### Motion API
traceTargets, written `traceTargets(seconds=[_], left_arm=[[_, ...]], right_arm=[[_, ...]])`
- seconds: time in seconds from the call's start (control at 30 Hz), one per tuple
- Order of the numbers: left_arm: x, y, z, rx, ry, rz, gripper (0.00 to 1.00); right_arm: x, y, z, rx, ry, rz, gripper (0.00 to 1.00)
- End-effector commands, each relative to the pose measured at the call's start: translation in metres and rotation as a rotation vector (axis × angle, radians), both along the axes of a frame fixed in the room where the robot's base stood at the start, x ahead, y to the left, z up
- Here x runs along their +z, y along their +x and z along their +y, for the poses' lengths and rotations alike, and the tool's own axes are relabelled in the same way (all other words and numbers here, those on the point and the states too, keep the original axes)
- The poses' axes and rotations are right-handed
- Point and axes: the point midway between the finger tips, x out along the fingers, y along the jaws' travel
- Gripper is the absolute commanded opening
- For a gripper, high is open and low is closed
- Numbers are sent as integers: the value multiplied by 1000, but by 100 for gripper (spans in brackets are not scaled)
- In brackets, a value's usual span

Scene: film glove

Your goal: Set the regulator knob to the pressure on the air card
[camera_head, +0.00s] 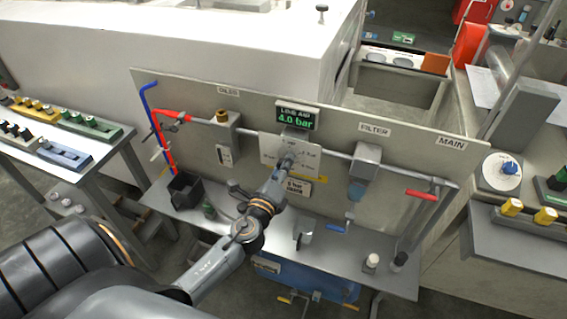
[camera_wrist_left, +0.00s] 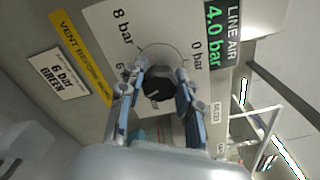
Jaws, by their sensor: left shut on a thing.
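The dark regulator knob (camera_wrist_left: 156,88) sits on a white dial plate (camera_head: 272,147) marked with bar values, including 0 bar and 8 bar. My left gripper (camera_head: 289,160) is at the plate, with its two fingers closed on either side of the knob in the left wrist view (camera_wrist_left: 160,82). The fingers hide part of the dial marks, and I cannot read the knob's pointer. A display (camera_head: 296,117) above the dial reads LINE AIR 4.0 bar. The white card (camera_wrist_left: 58,75) below the dial reads 6 bar GREEN. My right gripper is not in view.
A yellow strip (camera_wrist_left: 80,58) reading VENT BEFORE, partly cut off, lies between card and dial. A filter (camera_head: 364,170) and red lever (camera_head: 421,194) are to the right; an oiler (camera_head: 222,134) is left. A shelf (camera_head: 340,262) with small parts runs below the panel.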

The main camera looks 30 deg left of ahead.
Motion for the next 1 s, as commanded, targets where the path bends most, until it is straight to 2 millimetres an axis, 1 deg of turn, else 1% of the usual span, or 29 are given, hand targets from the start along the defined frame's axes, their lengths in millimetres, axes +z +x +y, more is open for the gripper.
traceTargets(seconds=[0.2, 0.5, 1.0], left_arm=[[0, 0, 0, -1, 154, 39, 2], [-1, 0, -1, -2, 284, 70, 2], [-2, 0, -1, -2, 318, 79, 2]], right_arm=[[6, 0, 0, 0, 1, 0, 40], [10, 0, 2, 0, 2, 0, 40], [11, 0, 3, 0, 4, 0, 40]])
